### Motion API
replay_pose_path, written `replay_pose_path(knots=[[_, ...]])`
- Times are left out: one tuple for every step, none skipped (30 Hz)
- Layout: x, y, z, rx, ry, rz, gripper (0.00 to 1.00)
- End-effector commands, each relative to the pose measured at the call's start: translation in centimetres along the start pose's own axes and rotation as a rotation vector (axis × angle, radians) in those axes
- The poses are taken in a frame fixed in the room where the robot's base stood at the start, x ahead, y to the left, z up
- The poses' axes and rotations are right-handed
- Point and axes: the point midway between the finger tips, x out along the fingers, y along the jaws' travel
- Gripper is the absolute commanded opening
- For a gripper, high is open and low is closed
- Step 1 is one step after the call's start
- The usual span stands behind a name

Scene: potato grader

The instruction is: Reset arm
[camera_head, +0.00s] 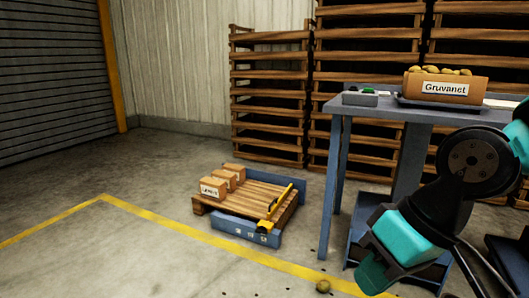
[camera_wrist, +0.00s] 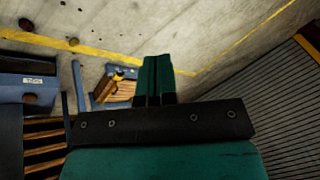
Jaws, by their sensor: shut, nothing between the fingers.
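My gripper (camera_wrist: 157,79) shows in the wrist view as two dark teal fingers side by side, pressed together with nothing between them. It is in the air, with the concrete floor beyond it. In the head view my black and teal arm is folded at the right, in front of the table (camera_head: 340,106). I cannot clearly make out the fingers there.
A wooden pallet (camera_head: 262,197) with several cartons (camera_head: 212,188) sits low in a blue frame (camera_head: 236,227). A potato (camera_head: 323,286) lies on the floor. The table bears a Gruvanet box (camera_head: 444,88) of potatoes. Stacked wooden crates (camera_head: 268,100) stand behind. The left floor is clear.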

Motion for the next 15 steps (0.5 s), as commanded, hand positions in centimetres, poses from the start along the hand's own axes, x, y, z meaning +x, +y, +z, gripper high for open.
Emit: replay_pose_path(knots=[[-0.9,-1.1,1.7,-0.046,-0.030,0.005,0.00],[-1.2,-1.5,2.7,-0.070,-0.051,0.007,0.00],[-1.7,-2.1,4.0,-0.102,-0.079,0.010,0.00],[-2.0,-2.4,5.1,-0.126,-0.099,0.013,0.00],[-2.3,-2.7,6.1,-0.149,-0.118,0.015,0.00],[-3.8,-3.1,5.5,-0.145,-0.121,0.015,0.00],[-4.5,-3.4,5.2,-0.142,-0.121,0.015,0.00],[-5.1,-3.6,5.0,-0.140,-0.121,0.014,0.00],[-5.8,-3.8,4.7,-0.140,-0.121,0.014,0.00],[-6.5,-4.1,4.5,-0.139,-0.120,0.014,0.00],[-7.1,-4.3,4.3,-0.139,-0.120,0.014,0.00],[-8.0,-4.7,4.0,-0.139,-0.119,0.014,0.00],[-8.7,-4.9,3.8,-0.138,-0.119,0.014,0.00],[-9.5,-5.2,3.5,-0.138,-0.119,0.014,0.00],[-10.5,-5.6,3.2,-0.138,-0.119,0.014,0.00]])
